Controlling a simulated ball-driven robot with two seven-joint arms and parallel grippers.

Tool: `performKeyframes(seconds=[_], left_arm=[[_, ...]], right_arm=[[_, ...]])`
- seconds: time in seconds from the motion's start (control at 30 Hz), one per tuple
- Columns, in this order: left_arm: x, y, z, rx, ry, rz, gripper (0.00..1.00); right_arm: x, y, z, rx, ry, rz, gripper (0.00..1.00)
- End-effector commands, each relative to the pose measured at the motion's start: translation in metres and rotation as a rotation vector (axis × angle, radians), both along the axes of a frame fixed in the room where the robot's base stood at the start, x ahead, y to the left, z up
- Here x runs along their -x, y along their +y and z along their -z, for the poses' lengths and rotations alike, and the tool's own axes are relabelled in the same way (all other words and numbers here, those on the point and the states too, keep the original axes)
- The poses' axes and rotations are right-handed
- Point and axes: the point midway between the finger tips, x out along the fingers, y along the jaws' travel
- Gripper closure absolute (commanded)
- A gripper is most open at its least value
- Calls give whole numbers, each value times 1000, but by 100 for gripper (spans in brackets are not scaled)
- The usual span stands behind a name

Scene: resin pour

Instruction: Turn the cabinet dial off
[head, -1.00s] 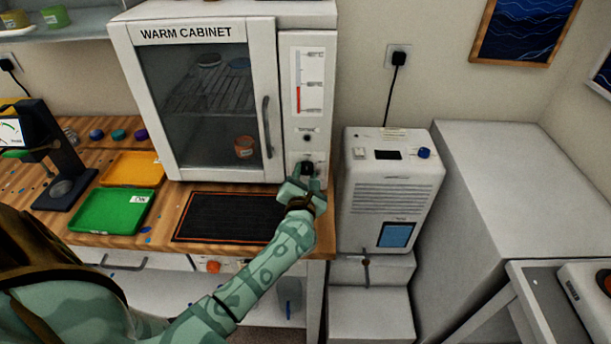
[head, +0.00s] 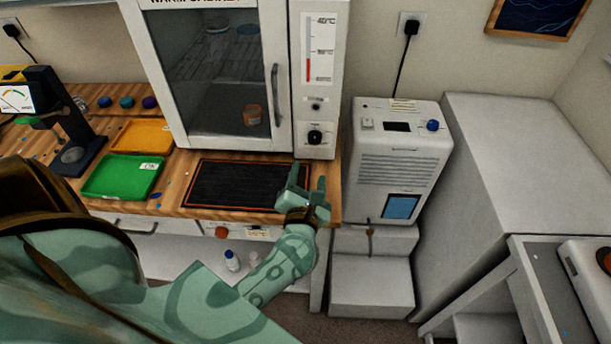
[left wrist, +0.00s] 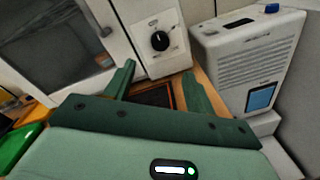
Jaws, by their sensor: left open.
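The warm cabinet (head: 278,135) stands at the back of the wooden bench with its glass door shut. Its black dial (head: 315,137) is low on the white control panel, right of the door, and carries a white mark. The dial also shows in the left wrist view (left wrist: 160,41), with the mark close to upright. My left gripper (head: 307,176) is open and empty. It is below and in front of the dial, apart from it, near the bench's front right edge. In the left wrist view its two fingers (left wrist: 160,88) stand apart below the dial. My right gripper is not in view.
A black mat (head: 235,185) lies before the cabinet. Green (head: 122,177) and orange (head: 142,137) trays lie left of it. A white dehumidifier-like unit (head: 395,165) stands right of the bench, on a stepped white block.

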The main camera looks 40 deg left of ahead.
Motion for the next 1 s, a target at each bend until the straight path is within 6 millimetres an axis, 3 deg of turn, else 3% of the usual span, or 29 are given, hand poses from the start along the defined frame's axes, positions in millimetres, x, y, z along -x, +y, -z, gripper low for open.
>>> performKeyframes(seconds=[0.1,0.3,0.87,1.0], left_arm=[[22,-12,0,2,1,0,45],[41,-22,-1,1,0,-1,45],[43,-24,-2,-1,0,0,45],[39,-33,-17,-120,-3,76,45]], right_arm=[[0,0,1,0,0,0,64],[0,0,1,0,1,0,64],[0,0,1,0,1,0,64],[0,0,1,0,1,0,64]])
